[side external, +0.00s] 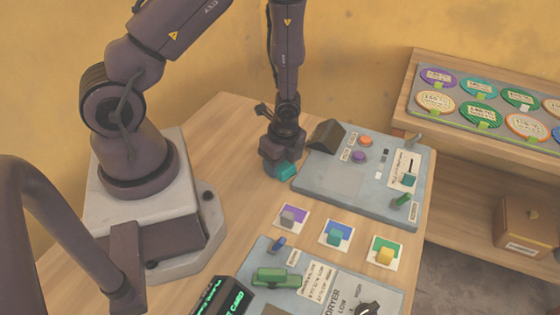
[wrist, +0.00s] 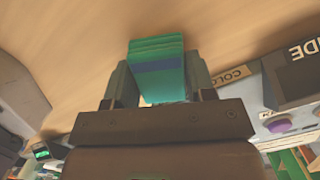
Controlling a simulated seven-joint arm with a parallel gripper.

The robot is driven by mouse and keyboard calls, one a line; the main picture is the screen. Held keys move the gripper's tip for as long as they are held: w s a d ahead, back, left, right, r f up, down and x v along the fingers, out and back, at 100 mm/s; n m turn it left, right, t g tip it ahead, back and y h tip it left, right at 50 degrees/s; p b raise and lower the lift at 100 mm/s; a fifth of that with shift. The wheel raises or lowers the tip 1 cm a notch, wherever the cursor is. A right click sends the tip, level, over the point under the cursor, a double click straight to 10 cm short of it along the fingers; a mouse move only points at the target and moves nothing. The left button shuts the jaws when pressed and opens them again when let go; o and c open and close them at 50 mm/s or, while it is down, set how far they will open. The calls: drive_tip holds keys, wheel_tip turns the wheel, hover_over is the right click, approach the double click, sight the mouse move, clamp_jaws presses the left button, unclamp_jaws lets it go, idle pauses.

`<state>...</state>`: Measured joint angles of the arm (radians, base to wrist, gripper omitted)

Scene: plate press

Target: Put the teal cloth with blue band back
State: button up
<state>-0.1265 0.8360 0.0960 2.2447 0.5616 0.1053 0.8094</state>
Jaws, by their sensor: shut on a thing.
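My gripper (side external: 279,163) is shut on the teal cloth with blue band (side external: 287,172), above the wooden table just left of the grey press panel. In the wrist view the folded teal cloth (wrist: 158,58) stands between the two fingers, its dark blue band (wrist: 158,67) across the middle. In the side external view the band cannot be made out.
The grey press panel (side external: 350,190) carries a dark wedge, buttons and a green handle. A dryer panel (side external: 345,285) with a knob and a green piece lies at the front. A shelf (side external: 440,60) at the right holds several round coloured discs. Bare table lies left of the cards.

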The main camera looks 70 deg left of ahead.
drive_tip(key=o, duration=1)
drive_tip(key=shift+f, duration=0.1)
drive_tip(key=shift+c, duration=0.2)
wheel_tip(320, 180, up, 12)
drive_tip(key=d, duration=0.1)
wheel_tip(320, 180, up, 12)
drive_tip(key=n+t, duration=0.3)
drive_tip(key=n, duration=0.3)
hover_over(285, 165)
drive_tip(key=d, duration=0.2)
drive_tip(key=s+d+r+n+t+h, duration=0.1)
drive_tip(key=s+d+r+n+t, duration=0.2)
drive_tip(key=s+r+n, duration=0.4)
wheel_tip(285, 165, up, 4)
drive_tip(key=shift+s+d+f, duration=0.1)
drive_tip(key=shift+s+d, duration=0.55)
drive_tip(key=shift+d, duration=0.25)
